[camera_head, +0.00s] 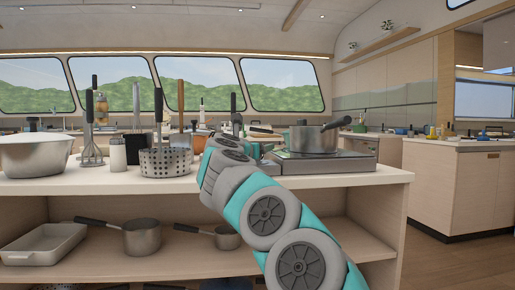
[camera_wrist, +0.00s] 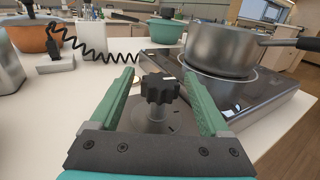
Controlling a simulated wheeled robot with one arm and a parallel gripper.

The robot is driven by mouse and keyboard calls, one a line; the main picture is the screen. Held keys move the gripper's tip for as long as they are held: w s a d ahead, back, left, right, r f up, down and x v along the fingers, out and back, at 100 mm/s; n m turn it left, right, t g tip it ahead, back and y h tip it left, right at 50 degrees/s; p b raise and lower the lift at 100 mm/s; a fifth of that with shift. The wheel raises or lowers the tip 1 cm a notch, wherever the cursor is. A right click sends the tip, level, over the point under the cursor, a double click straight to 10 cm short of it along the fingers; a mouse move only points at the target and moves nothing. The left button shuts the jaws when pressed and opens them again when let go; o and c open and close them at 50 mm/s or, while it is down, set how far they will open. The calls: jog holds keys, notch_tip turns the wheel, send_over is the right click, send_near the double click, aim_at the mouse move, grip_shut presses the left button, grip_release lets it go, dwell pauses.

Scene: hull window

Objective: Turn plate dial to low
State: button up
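The plate dial is a black lobed knob (camera_wrist: 160,90) with a light mark on its top edge, on a grey round base in the wrist view. It stands at the near side of the hot plate (camera_wrist: 235,108), which carries a grey saucepan (camera_wrist: 222,50). My gripper (camera_wrist: 166,85) is open, with one green finger on each side of the knob. I cannot tell whether the fingers touch it. In the head view the hot plate (camera_head: 330,166) and saucepan (camera_head: 312,138) stand on the counter. My arm hides the dial there.
A perforated utensil holder (camera_head: 168,162) and a large metal bowl (camera_head: 35,153) stand left of my arm on the counter (camera_head: 110,183).

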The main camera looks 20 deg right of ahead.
jog(key=shift+b+v, duration=0.45)
jog(key=shift+v, duration=3.5)
